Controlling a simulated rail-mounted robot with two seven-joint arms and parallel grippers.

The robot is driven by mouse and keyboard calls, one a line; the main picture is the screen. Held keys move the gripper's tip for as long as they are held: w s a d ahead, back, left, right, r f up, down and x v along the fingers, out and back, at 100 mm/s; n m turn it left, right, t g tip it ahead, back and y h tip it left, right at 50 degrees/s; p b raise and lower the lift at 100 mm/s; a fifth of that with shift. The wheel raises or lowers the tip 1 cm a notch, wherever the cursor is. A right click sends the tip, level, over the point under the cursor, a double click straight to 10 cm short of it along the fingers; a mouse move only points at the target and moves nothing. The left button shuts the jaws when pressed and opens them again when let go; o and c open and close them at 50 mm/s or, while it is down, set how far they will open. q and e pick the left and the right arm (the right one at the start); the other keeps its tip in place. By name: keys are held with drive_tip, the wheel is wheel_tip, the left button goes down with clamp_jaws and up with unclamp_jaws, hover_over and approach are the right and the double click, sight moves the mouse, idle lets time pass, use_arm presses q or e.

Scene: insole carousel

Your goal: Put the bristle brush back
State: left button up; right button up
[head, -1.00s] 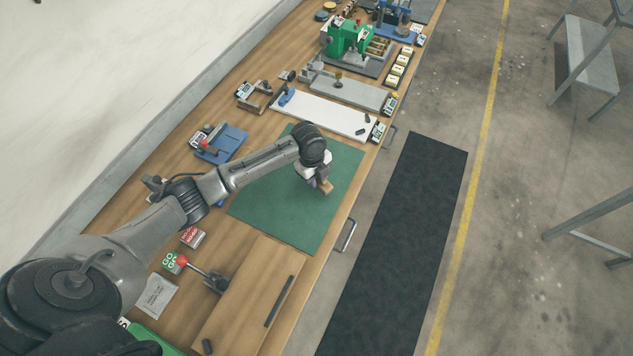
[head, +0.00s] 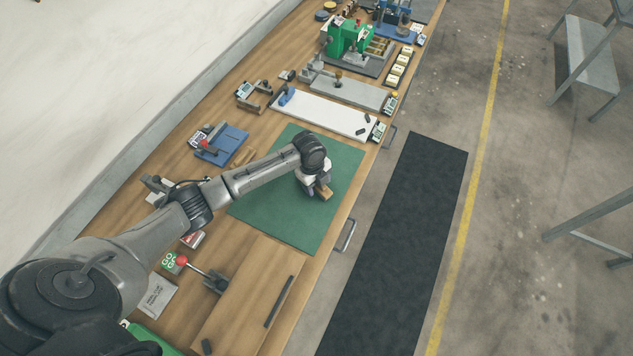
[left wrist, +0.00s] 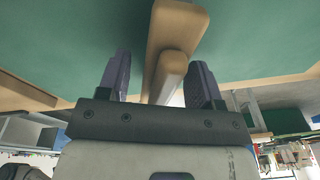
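The bristle brush (head: 325,193) has a pale wooden body and is at the green mat (head: 290,215), under my left gripper (head: 316,188). In the left wrist view, the brush's wooden body (left wrist: 178,28) and a narrower wooden part (left wrist: 166,75) show between the two dark fingers of my left gripper (left wrist: 160,82). The fingers stand wide apart, with a clear gap on the left side of the wood; the right finger is close to it. Its bristles are not visible. My right gripper is in neither view.
A blue fixture (head: 223,143) with a brown wooden piece (head: 244,155) beside it stands left of the mat. A white board (head: 325,114) lies beyond the mat, a wooden board (head: 240,300) on the near side. A red-knobbed lever (head: 182,261) stands near my arm.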

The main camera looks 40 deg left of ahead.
use_arm(q)
wheel_tip(320, 180, up, 12)
drive_tip(key=a+p, duration=0.1)
drive_tip(key=shift+s+a, duration=0.25)
drive_tip(key=shift+a, duration=0.05)
idle(0.3)
drive_tip(key=shift+r, duration=0.1)
idle(0.4)
